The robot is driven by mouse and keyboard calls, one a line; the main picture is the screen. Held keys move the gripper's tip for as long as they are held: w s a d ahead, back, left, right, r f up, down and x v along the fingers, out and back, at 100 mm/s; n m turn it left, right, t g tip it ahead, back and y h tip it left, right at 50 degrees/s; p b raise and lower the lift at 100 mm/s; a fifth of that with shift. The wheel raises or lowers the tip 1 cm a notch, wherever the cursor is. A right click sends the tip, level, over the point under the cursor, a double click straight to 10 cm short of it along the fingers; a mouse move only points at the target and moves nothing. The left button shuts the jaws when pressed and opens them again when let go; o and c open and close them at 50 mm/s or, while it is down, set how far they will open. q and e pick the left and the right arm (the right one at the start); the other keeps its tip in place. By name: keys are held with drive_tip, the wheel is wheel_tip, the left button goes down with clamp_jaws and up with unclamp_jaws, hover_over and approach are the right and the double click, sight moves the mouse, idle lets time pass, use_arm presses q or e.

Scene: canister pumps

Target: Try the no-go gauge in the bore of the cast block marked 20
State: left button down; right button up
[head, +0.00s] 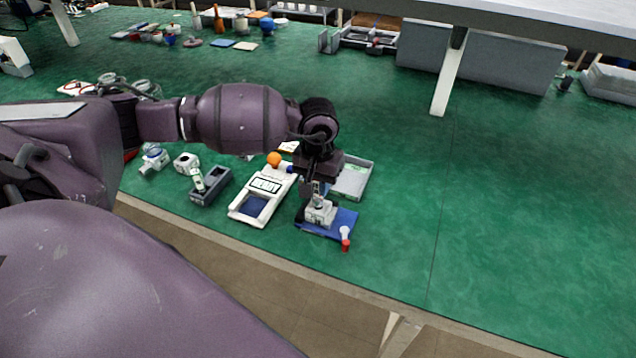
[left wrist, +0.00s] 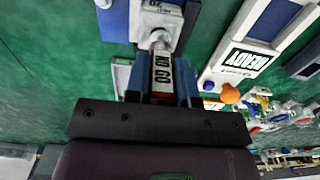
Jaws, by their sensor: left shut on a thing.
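My left gripper (head: 317,188) points down over the cast block (head: 320,213), a pale block on a blue mat (head: 342,221). In the left wrist view the gripper's blue fingers (left wrist: 163,85) are shut on the no-go gauge (left wrist: 162,72), whose label reads NO GO. The gauge's rounded pale end (left wrist: 160,42) is at the near face of the block (left wrist: 155,18), where a 20 mark shows. I cannot tell whether the tip is inside the bore, since the end and fingers cover it. My right gripper is not in view.
A white device (head: 246,209) with a READY display and an orange knob (head: 274,159) stands left of the mat. A grey tray (head: 353,180) lies behind. A red-and-white piece (head: 345,239) is at the mat's front corner. The green bench to the right is clear.

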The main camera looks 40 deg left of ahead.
use_arm(q)
drive_tip(key=shift+f, duration=0.15)
drive_tip(key=shift+f+b, duration=0.25)
drive_tip(key=shift+b, duration=0.05)
idle(0.6)
drive_tip(key=shift+r, duration=0.25)
drive_tip(key=shift+r, duration=0.1)
drive_tip(key=shift+r, duration=0.1)
